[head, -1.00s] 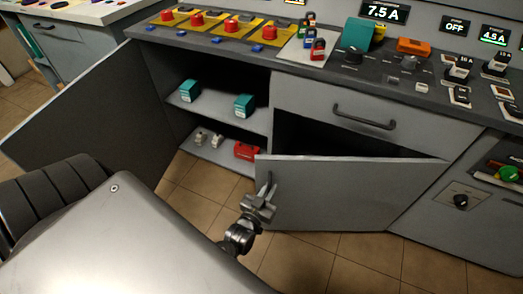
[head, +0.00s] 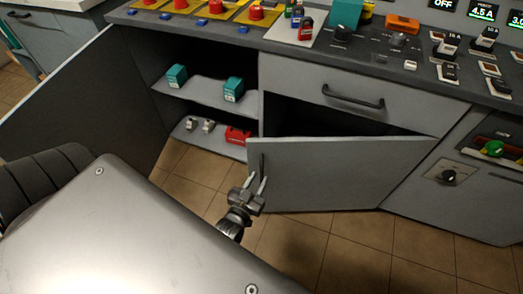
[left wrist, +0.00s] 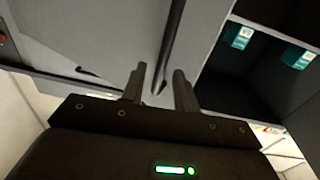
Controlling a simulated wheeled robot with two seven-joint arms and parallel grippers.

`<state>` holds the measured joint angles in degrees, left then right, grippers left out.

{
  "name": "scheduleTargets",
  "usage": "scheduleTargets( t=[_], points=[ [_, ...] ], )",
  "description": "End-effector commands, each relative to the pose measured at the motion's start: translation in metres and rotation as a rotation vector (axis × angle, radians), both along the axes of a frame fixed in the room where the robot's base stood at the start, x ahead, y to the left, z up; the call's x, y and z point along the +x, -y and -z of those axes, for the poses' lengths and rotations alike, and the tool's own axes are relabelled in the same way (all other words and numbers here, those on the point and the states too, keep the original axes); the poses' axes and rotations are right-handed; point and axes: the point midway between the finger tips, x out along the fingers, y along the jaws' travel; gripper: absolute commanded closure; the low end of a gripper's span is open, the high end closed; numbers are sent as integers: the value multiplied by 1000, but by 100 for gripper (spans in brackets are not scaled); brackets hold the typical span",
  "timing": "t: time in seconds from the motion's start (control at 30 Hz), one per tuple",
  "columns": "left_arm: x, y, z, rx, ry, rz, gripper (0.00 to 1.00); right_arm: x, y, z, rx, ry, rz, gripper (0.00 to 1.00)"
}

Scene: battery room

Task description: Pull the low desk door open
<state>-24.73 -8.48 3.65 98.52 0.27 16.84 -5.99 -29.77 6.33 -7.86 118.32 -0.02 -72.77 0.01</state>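The low grey desk door (head: 335,175) stands partly open under a drawer, its free left edge swung out and a dark gap above it. Its dark vertical bar handle (head: 262,162) is near that edge. The handle also shows in the left wrist view (left wrist: 172,45), with its end just in front of the space between the fingertips. My left gripper (head: 256,181) is open and empty, just below the handle. In the left wrist view its two fingers (left wrist: 160,78) are spread and nothing is clamped between them. My right gripper is not in view.
A drawer with a handle (head: 352,98) is shut above the door. To the left, an open cabinet holds teal boxes (head: 176,76) and a red box (head: 238,135). Another dark door (head: 70,105) stands open at far left. Tiled floor (head: 300,250) is clear before the desk.

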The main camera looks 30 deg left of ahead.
Motion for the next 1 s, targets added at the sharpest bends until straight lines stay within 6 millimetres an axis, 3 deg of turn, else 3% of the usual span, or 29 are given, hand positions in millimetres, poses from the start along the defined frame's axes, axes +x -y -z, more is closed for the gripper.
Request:
scheduleTargets(
  t=[0.1,0.33,0.73,0.87,1.0],
  points=[
    [-26,4,1,0,-4,1,70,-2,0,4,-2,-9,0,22],
    [-60,8,1,-1,-3,1,70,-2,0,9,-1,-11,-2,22],
    [-70,10,0,-1,0,1,70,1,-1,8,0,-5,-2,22],
    [-70,10,3,-6,-17,3,84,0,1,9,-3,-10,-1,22],
    [-70,14,28,-38,-161,22,100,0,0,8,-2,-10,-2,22]
  ],
)
